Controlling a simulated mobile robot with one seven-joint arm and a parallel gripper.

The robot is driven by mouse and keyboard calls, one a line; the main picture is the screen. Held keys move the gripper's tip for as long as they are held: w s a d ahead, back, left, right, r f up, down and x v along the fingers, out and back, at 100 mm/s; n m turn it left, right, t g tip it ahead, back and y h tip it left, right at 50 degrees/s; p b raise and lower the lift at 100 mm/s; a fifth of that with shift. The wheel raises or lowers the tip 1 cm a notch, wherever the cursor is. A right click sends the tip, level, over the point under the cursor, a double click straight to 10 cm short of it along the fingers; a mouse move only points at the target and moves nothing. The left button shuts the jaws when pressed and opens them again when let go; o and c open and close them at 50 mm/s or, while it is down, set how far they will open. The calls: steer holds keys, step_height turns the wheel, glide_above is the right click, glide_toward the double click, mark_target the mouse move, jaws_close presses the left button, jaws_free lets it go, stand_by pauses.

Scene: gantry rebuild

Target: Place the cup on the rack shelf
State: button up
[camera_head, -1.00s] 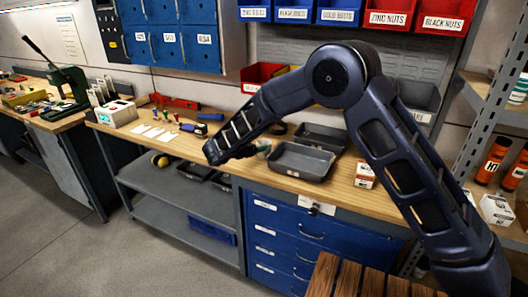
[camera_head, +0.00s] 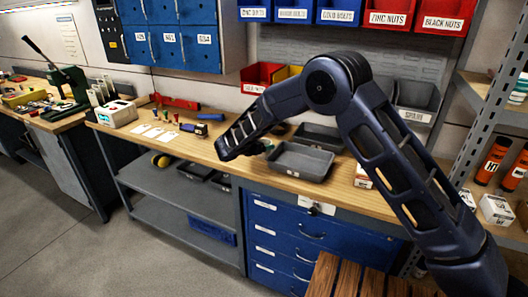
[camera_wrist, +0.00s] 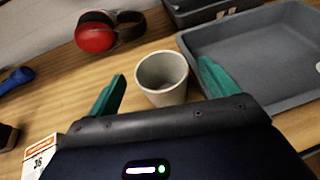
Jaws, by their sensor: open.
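The cup (camera_wrist: 162,80) is a light grey, open-topped tapered cup standing upright on the wooden bench. In the wrist view it sits between the teal fingers of my gripper (camera_wrist: 161,70), closer to the right one. The fingers are apart, and I see no clear contact with the cup. In the head view the cup cannot be made out behind my arm; only a bit of green at my gripper (camera_head: 267,146) shows above the bench. The rack shelf (camera_head: 488,95) is on the right, with a lower shelf (camera_head: 512,231) under it.
A grey tray (camera_wrist: 262,62) lies close right of the cup. Red earmuffs (camera_wrist: 96,36) lie behind it to the left. A small labelled box (camera_wrist: 40,155) is at lower left. Orange bottles (camera_head: 491,160) and a white box (camera_head: 496,209) occupy the lower rack shelf.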

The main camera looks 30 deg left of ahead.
mark_target(268, 142)
steer(key=shift+x, duration=1.5)
steer(key=c, duration=1.2)
steer(key=shift+o, duration=0.2)
steer(key=shift+r, duration=0.15)
